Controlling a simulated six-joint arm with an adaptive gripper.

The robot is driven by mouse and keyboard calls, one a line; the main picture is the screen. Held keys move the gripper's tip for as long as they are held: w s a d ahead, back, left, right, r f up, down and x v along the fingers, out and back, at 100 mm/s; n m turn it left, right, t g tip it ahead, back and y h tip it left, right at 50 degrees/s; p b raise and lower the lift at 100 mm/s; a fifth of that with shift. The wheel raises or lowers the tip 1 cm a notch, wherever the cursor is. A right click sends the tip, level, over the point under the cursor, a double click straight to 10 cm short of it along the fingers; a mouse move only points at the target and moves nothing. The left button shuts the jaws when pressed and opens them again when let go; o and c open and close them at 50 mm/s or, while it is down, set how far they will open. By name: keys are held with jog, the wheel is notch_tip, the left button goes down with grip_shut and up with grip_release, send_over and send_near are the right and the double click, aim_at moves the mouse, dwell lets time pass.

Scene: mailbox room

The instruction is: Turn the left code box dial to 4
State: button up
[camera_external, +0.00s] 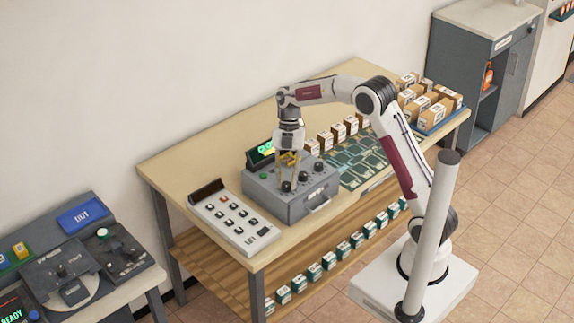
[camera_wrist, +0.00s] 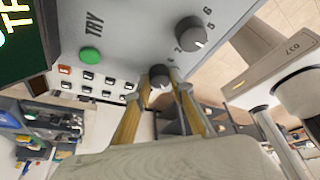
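The grey code box (camera_external: 292,203) stands on the table, with a row of dark dials on its top. The left dial (camera_external: 287,187) is nearest the keypad; it also shows in the wrist view (camera_wrist: 159,75). My gripper (camera_external: 288,177) points down over it. In the wrist view, my yellowish fingertips (camera_wrist: 161,82) lie close against both sides of the left dial, with no clear gap. The left dial's pointer and most of its numbers are hidden.
A green TRY button (camera_wrist: 91,55) and a green-lit display (camera_external: 262,152) are on the box. A white keypad (camera_external: 233,220) stands to its left. Green boards (camera_external: 358,158) and several cartons (camera_external: 338,131) lie to its right.

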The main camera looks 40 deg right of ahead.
jog(key=shift+n, duration=0.8)
jog(key=o, duration=1.1)
jog(key=shift+g, duration=0.3)
jog(key=shift+w+r, duration=0.1)
jog(key=shift+v, duration=0.85)
notch_tip(320, 180, up, 8)
jog(key=shift+w, duration=0.1)
